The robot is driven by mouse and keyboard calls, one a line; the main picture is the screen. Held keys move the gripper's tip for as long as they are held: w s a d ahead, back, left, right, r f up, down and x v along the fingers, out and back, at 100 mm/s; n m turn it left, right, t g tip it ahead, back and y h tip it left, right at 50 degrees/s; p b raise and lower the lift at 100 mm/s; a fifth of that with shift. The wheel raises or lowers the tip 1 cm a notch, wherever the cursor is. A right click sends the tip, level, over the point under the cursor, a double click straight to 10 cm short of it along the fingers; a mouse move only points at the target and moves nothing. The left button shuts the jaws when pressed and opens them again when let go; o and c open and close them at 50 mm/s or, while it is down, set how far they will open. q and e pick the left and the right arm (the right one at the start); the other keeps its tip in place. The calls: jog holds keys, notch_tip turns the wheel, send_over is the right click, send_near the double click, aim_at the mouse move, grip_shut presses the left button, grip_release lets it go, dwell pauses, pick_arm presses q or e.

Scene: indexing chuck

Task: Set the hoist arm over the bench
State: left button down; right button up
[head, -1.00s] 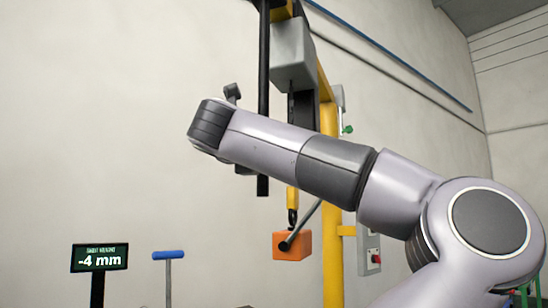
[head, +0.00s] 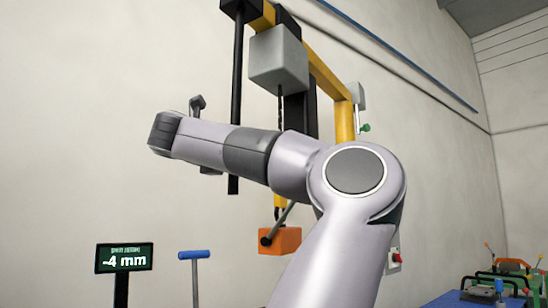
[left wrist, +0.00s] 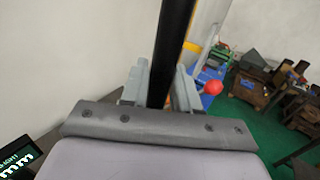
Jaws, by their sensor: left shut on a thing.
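The hoist arm is a yellow overhead beam (head: 318,66) on a yellow post (head: 344,122). A grey block (head: 278,60) hangs under it, with an orange load (head: 283,241) on a chain and hook below. A black vertical bar (head: 237,95) hangs from the beam's near end. In the left wrist view, my left gripper (left wrist: 160,88) is shut on this black bar (left wrist: 172,40). In the head view my forearm crosses the bar and mostly hides the gripper. A blue-topped bench (head: 450,299) shows at the lower right, apart from the load. My right gripper is not in view.
A display reading "-4 mm" (head: 124,258) and a blue T-handle (head: 194,255) stand at the lower left. A control box with a red button (head: 395,259) is by the post. In the left wrist view, dark machines (left wrist: 255,85) stand on green floor.

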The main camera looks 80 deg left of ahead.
pick_arm(q)
jog(key=shift+s+a+r, duration=0.2)
jog(key=shift+a, duration=0.1)
jog(key=c, duration=1)
grip_release()
jog(key=shift+s+a+f, duration=0.2)
jog(key=shift+a+f, duration=0.05)
jog(key=shift+a, duration=0.15)
jog(key=shift+w+d, duration=0.1)
jog(key=shift+d, duration=0.1)
jog(key=b+v, duration=0.1)
jog(key=v, duration=0.6)
